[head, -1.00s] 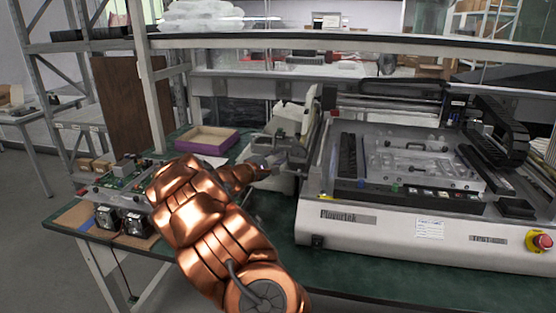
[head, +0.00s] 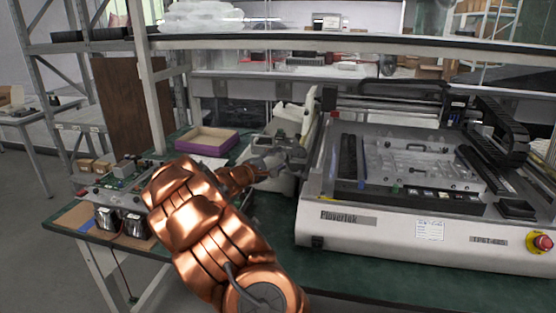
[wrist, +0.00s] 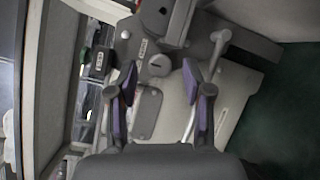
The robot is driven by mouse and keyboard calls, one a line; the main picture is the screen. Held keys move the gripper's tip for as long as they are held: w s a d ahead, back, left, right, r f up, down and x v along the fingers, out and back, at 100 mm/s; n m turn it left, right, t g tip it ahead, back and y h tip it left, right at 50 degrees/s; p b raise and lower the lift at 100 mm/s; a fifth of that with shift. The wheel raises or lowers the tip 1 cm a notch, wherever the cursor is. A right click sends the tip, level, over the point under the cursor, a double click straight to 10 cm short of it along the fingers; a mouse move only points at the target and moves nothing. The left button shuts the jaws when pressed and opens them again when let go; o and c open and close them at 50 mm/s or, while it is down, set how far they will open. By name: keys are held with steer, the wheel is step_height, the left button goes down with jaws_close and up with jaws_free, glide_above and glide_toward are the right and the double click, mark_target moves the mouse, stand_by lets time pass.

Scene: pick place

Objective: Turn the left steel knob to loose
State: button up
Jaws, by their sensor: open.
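My gripper (wrist: 159,76) is open in the wrist view, its two purple-padded fingers apart with nothing between the tips. It hangs over a grey machine head. A round steel knob (wrist: 158,66) shows between and slightly beyond the fingertips, apart from them. A lever with a rounded steel end (wrist: 220,38) stands to the right, past the right finger. I cannot tell which of these is the left steel knob. In the head view my gripper (head: 268,166) is small and blurred at the grey machine (head: 289,128), and the knobs cannot be made out there.
A large white printing machine (head: 380,235) stands close on the right. A purple-sided tray (head: 207,149) sits behind my arm. Circuit boards (head: 125,173) and black fans (head: 120,219) lie at the left. The green table top (head: 370,273) is bare along the front.

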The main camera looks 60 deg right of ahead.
steer(key=w+a, duration=0.1)
steer(key=a, duration=1)
steer(key=shift+w, duration=0.25)
steer(key=shift+a, duration=0.1)
